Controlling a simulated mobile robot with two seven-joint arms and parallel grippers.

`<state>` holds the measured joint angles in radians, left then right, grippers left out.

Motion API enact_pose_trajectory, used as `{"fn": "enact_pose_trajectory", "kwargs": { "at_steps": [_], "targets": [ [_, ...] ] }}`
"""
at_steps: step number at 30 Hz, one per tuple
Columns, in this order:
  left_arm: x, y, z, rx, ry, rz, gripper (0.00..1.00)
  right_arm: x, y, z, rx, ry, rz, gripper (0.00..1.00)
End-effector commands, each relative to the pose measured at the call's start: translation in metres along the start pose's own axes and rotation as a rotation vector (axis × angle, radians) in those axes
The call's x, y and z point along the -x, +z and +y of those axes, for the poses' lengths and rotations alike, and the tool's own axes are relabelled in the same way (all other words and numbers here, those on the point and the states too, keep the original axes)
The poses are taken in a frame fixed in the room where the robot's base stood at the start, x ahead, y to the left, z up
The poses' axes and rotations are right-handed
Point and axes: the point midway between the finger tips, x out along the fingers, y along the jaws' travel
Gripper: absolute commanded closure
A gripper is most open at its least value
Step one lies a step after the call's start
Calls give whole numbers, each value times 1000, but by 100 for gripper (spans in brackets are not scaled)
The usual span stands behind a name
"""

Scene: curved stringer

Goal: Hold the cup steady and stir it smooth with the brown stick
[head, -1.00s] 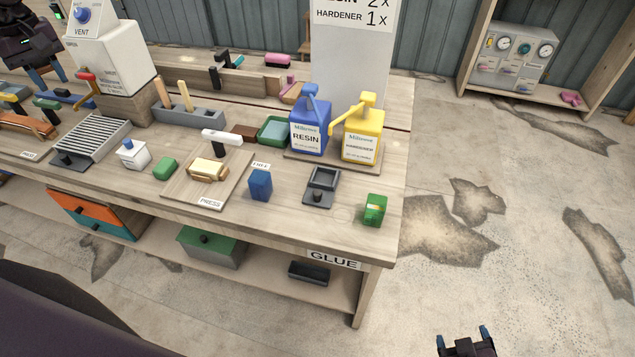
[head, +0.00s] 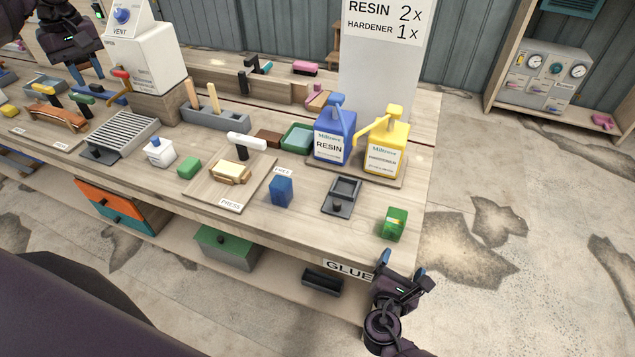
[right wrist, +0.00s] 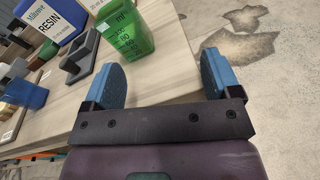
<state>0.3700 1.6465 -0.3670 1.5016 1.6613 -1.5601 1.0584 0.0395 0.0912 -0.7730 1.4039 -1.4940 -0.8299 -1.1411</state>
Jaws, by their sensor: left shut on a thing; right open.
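A green measuring cup (head: 394,223) with printed marks stands upright near the table's right front corner; it also shows in the right wrist view (right wrist: 128,32). My right gripper (head: 401,268) is open and empty in front of the cup, near the table edge, apart from it. In the right wrist view, the cup is beyond the open fingers (right wrist: 160,68). Two light-brown sticks (head: 213,97) stand in a grey holder (head: 212,114). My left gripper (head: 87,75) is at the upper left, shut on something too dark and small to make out.
A blue cup-like container (head: 281,193) and a dark scale-like tray (head: 341,194) stand left of the cup. The resin jug (head: 333,138) and yellow hardener jug (head: 385,146) are behind. A wooden press board (head: 204,186) is further left. The table corner around the cup is clear.

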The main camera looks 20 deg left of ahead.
Motion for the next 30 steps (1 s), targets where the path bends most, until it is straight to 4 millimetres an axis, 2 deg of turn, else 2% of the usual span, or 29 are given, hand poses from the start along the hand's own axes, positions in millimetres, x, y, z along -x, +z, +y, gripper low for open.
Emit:
{"fn": "enact_pose_trajectory", "kwargs": {
  "at_steps": [1, 4, 11, 30],
  "targets": [
    [0, 0, 0, 0, 0, 0, 95, 0, 2, 13, 75, 29, -29, 17],
    [0, 0, 0, 0, 0, 0, 95, 2, 4, 31, 192, 66, -79, 17],
    [0, 0, 0, 0, 0, 0, 95, -3, 7, 45, 278, 91, -121, 17],
    [0, 0, 0, 0, 0, 0, 95, -95, 16, 54, 274, 90, -119, 17]
  ]
}}
